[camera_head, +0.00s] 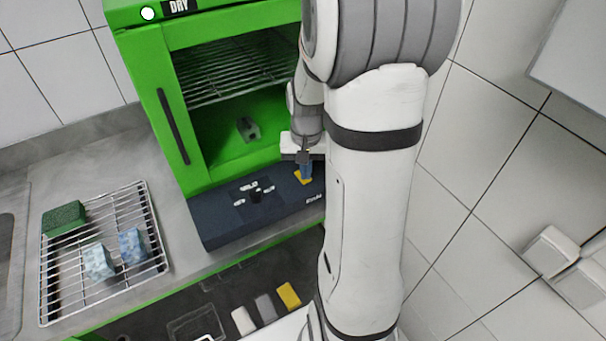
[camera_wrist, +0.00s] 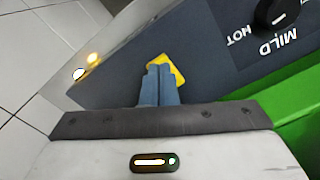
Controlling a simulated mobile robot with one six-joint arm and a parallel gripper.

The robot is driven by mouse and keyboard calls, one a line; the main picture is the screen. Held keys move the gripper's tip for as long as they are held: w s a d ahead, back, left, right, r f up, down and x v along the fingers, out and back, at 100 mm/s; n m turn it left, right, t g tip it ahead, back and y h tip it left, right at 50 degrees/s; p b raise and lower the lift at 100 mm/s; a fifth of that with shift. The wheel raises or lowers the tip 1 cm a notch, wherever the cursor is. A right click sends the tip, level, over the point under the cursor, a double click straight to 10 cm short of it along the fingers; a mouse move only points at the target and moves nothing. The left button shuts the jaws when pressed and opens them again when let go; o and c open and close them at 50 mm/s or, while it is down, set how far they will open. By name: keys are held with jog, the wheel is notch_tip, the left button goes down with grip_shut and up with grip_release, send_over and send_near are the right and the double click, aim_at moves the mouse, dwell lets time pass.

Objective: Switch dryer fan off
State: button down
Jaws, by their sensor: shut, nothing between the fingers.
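The green dryer (camera_head: 147,100) stands on the counter, with a dark control panel (camera_head: 222,226) along its lower front. My gripper (camera_head: 304,178) is at the right part of this panel. In the wrist view my gripper (camera_wrist: 161,68) is shut and empty, its blue fingers together over a yellow plate (camera_wrist: 178,72). The fingers cover most of the plate, so any switch there is hidden; I cannot tell whether they touch it. A lit yellowish lamp (camera_wrist: 93,59) and a white lamp (camera_wrist: 79,74) sit near the panel's end.
A black knob (camera_wrist: 281,14) with MILD and HOT labels is on the panel, beside my fingers. A wire rack (camera_head: 146,222) with a green sponge (camera_head: 63,218) and two bluish sponges lies left of the dryer. A tiled wall (camera_head: 480,150) is at right.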

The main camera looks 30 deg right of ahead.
jog(key=shift+f, duration=0.25)
jog(key=shift+r+p, duration=2.45)
jog(key=shift+r, duration=1.15)
jog(key=s+a+r+n+t, duration=0.3)
jog(key=s+a+r+n, duration=0.2)
jog(key=s+a+r, duration=0.6)
jog(key=shift+s+a+r+n, duration=0.2)
jog(key=shift+s+a+n, duration=0.1)
jog(key=shift+s+a, duration=0.45)
jog(key=shift+s+d, duration=0.1)
jog(key=shift+d, duration=0.05)
